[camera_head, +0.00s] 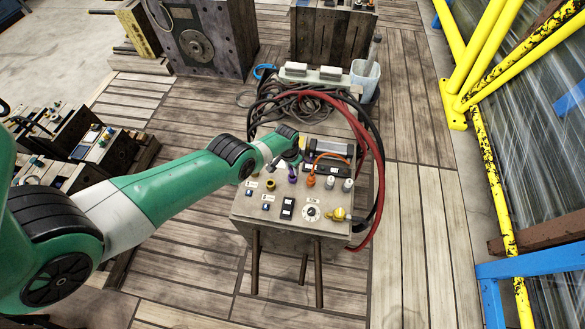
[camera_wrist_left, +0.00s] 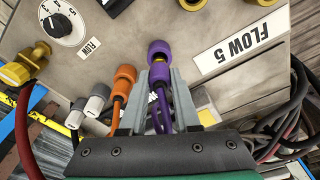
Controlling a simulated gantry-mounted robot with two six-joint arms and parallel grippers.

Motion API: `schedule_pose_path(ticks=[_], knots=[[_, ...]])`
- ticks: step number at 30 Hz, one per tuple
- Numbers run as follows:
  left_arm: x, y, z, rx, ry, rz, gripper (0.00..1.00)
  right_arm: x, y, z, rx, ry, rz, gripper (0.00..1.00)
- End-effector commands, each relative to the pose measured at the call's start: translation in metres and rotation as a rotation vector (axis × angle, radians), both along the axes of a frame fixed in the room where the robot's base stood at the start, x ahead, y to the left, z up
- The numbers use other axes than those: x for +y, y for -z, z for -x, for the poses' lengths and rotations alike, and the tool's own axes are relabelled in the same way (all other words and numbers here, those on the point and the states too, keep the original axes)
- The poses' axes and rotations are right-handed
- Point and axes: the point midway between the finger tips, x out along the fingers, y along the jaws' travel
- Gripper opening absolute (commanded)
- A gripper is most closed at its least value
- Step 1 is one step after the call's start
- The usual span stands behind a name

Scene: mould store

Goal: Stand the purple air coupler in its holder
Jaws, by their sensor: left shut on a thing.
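The purple air coupler (camera_wrist_left: 158,50) is between the fingers of my left gripper (camera_wrist_left: 160,72) in the left wrist view, with a purple hose loop running back between the fingers. My left gripper is shut on it. In the head view the purple coupler (camera_head: 292,174) shows small above the panel, just beyond the end of my left arm. I cannot tell which part is the holder. My right gripper is not in view.
An orange coupler (camera_head: 311,181) with its hose and two grey-white couplers (camera_head: 339,184) stand to the right. A dial (camera_head: 312,212), black switch (camera_head: 287,208) and yellow valve (camera_head: 341,214) are on the panel. Red and black hoses (camera_head: 372,150) hang at the right edge.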

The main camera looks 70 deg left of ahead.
Motion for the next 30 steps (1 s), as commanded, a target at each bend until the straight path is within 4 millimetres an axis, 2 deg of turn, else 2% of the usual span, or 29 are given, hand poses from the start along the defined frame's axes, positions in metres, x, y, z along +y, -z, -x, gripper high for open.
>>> schedule_pose_path(ticks=[15, 30], knots=[[0.000, 0.010, 0.000, 0.000, 0.000, 0.000, 0.00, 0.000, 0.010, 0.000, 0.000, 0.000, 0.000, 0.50], [0.000, 0.011, 0.000, 0.000, 0.000, 0.000, 0.00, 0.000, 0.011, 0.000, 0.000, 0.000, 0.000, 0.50]])
